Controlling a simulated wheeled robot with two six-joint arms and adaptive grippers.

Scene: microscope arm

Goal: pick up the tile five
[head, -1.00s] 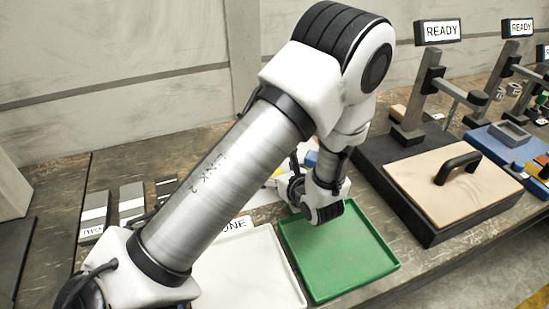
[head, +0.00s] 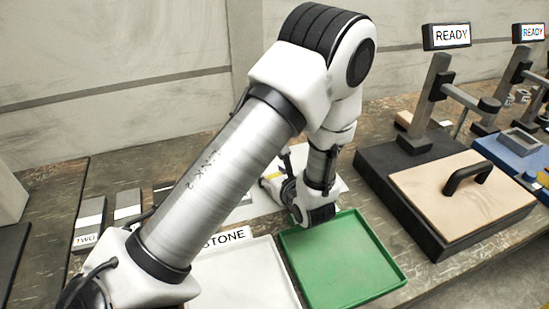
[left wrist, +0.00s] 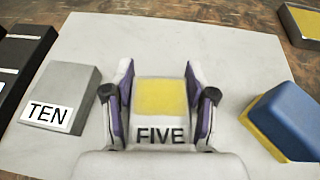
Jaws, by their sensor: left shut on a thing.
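The tile five (left wrist: 160,100) is a light tile with a yellow patch and the word FIVE. In the left wrist view it sits between the two fingers of my left gripper (left wrist: 160,104), which is shut on it. A pale sheet (left wrist: 215,45) lies beneath; I cannot tell whether the tile is clear of it. In the head view my left gripper (head: 290,190) is over the pale sheet behind the green tray, and the arm hides the tile. My right gripper is not in view.
A grey tile marked TEN (left wrist: 62,95) lies to the left and a blue and yellow block (left wrist: 285,120) to the right. The green tray (head: 345,262) and white tray (head: 240,275) stand in front. A dark base with a handled wooden lid (head: 460,195) stands right.

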